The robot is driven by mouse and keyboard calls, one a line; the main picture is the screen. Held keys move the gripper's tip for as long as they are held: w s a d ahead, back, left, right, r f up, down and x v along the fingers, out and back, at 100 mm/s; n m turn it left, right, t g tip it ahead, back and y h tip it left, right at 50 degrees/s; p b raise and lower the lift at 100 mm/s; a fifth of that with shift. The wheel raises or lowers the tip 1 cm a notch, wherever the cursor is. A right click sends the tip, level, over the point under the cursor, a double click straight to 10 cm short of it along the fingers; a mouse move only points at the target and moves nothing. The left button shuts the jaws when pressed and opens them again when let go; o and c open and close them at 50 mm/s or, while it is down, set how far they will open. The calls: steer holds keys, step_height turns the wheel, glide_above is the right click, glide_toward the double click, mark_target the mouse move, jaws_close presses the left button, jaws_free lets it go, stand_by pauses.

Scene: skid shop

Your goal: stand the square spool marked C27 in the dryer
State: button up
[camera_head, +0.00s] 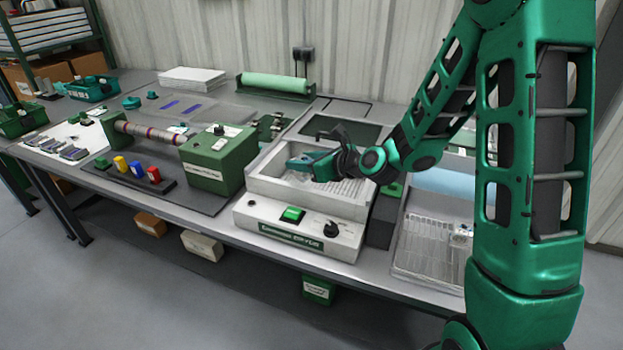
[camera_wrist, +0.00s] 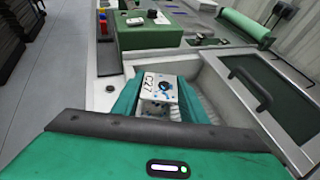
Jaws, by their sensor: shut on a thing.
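The square spool marked C27 (camera_wrist: 158,88) is pale with a blue centre on its top face, and its label reads C27 in the wrist view. My gripper (camera_wrist: 160,105) is shut on it, with a green finger on either side. In the head view my gripper (camera_head: 312,165) is over the open well of the dryer (camera_head: 300,232), a light grey box with a green button and a dark knob on its front. The spool is mostly hidden by the gripper there. I cannot tell whether the spool touches the dryer floor. The dryer lid (camera_wrist: 270,90) stands open, dark green with a handle.
A green machine (camera_head: 212,160) stands left of the dryer, with a striped roller beside it. A wire rack (camera_head: 432,250) in a tray lies to the right. Red, blue and yellow pieces (camera_head: 137,168) stand on a dark mat at the left.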

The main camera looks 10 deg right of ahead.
steer(key=shift+w+d+f, duration=0.75)
steer(key=shift+w+f, duration=0.85)
steer(key=shift+f, duration=0.15)
steer(key=shift+w+d+f, duration=0.7)
steer(key=shift+w+f, duration=0.9)
steer(key=shift+f, duration=0.15)
steer(key=shift+w+d+f, duration=0.75)
steer(key=shift+w+f, duration=0.85)
steer(key=shift+f, duration=0.15)
steer(key=shift+s+f, duration=0.1)
steer(key=shift+f, duration=0.2)
